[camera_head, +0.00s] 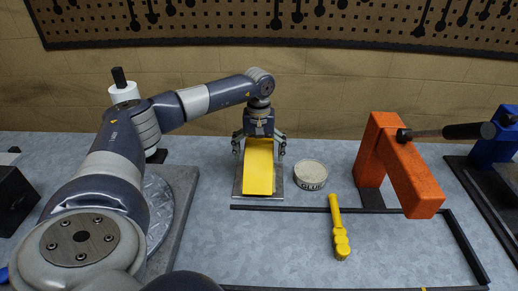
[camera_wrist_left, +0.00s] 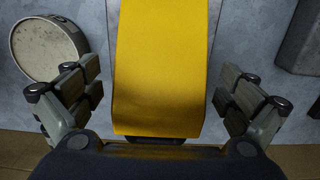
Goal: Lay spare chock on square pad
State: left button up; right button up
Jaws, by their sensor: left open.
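The spare chock is a yellow wedge-like piece (camera_head: 258,170); in the head view it lies on the square pad (camera_head: 238,186), a thin grey plate on the bench. The pad's edges show on both sides of the chock and in front of it. My left gripper (camera_head: 259,143) is at the far end of the chock, pointing down, with its fingers spread to either side. In the left wrist view the chock (camera_wrist_left: 160,70) lies between the open fingers (camera_wrist_left: 158,100), with a gap on each side. My right gripper is not in view.
A round glue tin (camera_head: 311,175) stands just right of the pad. A yellow-handled tool (camera_head: 339,230) lies inside a black frame (camera_head: 460,250). An orange jack-like block with a lever (camera_head: 405,165) stands at right. A round metal plate (camera_head: 158,215) is at left.

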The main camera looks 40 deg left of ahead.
pick_arm(q)
jog(key=shift+f, duration=0.1)
notch_tip(320, 180, up, 12)
dwell(0.5)
